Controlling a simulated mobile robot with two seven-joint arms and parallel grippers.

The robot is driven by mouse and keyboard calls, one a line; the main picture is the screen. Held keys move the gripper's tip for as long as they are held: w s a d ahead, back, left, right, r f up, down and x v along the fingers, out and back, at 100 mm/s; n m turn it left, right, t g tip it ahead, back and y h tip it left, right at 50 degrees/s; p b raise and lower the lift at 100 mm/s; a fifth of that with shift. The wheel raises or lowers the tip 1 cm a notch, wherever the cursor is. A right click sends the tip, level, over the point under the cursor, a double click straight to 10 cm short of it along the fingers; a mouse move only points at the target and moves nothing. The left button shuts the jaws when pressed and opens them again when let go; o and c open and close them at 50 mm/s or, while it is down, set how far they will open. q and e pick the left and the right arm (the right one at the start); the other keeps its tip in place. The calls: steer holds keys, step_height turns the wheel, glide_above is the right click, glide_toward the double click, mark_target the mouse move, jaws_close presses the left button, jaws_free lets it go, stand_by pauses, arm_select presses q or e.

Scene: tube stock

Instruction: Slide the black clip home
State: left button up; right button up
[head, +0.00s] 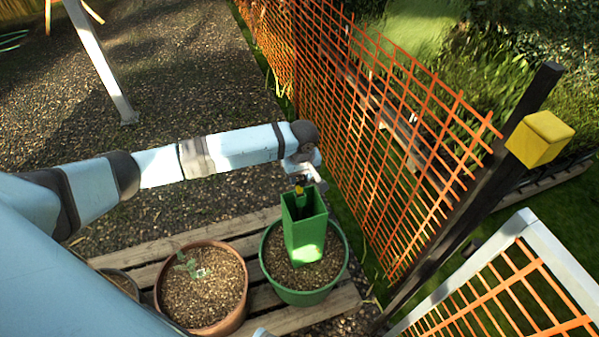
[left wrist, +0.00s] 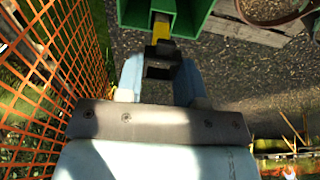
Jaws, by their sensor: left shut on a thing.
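My left gripper (head: 300,181) is over the open top of a tall green square tube (head: 305,240). In the left wrist view its two pale blue fingers (left wrist: 160,80) are closed on a black piece, which I take to be the black clip (left wrist: 160,66). A yellow piece (left wrist: 161,30) shows just beyond the clip, at the tube's mouth; it also shows in the head view (head: 299,190). The green tube (left wrist: 190,18) is at the top of the wrist view. I cannot tell how far the clip is seated. My right gripper is not in view.
The tube stands in a round green pot (head: 338,272) of gravel on wooden slats (head: 240,222). A terracotta pot (head: 240,305) with a small plant stands to its left. Orange mesh fence (head: 375,150) runs close on the right, with a dark post and yellow block (head: 540,139).

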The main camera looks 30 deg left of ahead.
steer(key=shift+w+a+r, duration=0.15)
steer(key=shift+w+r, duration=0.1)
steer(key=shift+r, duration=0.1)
arm_select(q)
steer(key=shift+f, duration=0.15)
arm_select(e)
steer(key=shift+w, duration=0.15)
arm_select(q)
steer(key=shift+f, duration=0.75)
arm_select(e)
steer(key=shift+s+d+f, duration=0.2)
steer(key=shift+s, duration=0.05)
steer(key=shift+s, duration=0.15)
arm_select(q)
steer(key=shift+f, duration=0.15)
